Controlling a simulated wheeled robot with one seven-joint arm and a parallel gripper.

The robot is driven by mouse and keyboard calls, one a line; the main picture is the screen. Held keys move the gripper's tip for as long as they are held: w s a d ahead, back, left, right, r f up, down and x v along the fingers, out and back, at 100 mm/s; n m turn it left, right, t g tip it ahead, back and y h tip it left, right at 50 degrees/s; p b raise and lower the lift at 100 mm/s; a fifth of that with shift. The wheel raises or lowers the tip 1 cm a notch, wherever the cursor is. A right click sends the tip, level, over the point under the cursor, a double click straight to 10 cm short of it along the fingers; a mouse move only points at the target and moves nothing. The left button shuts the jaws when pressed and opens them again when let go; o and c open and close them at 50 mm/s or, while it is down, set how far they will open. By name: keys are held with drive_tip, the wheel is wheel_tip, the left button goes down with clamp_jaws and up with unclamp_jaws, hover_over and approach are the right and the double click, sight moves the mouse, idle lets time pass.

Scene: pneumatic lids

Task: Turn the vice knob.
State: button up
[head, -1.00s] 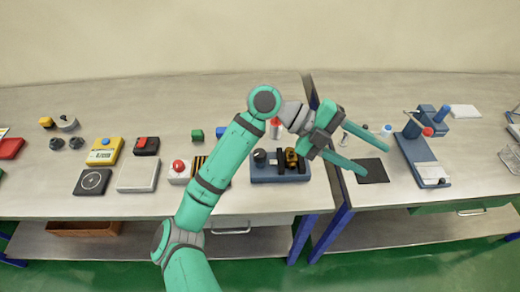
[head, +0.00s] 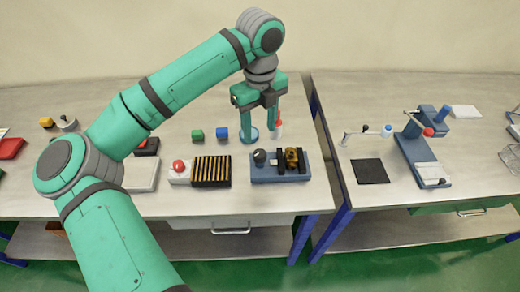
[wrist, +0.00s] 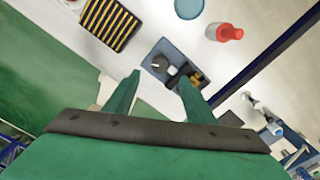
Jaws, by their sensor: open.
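The vice (head: 284,179) is a blue-based fixture near the front right of the left table. A dark round knob (head: 260,157) stands at its left end, and a brass-coloured part (head: 292,158) sits between dark jaws to its right. My gripper (head: 259,128) is open and empty, pointing down above and behind the vice in the head view, apart from it. In the wrist view the knob (wrist: 160,62) shows between and beyond the open fingers (wrist: 160,76). The right finger partly covers the vice near the brass part there.
A striped black-and-yellow block (head: 211,171) and a red-button box (head: 180,172) stand left of the vice. A red-and-white bottle (head: 278,131) and a blue disc (head: 249,136) lie behind it. A gap separates the right table, with a black mat (head: 370,171).

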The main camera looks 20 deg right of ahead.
sight(260, 153)
wheel_tip(260, 153, down, 10)
drive_tip(key=shift+r, duration=0.1)
idle(0.4)
drive_tip(key=c, duration=1)
drive_tip(key=shift+c, duration=0.2)
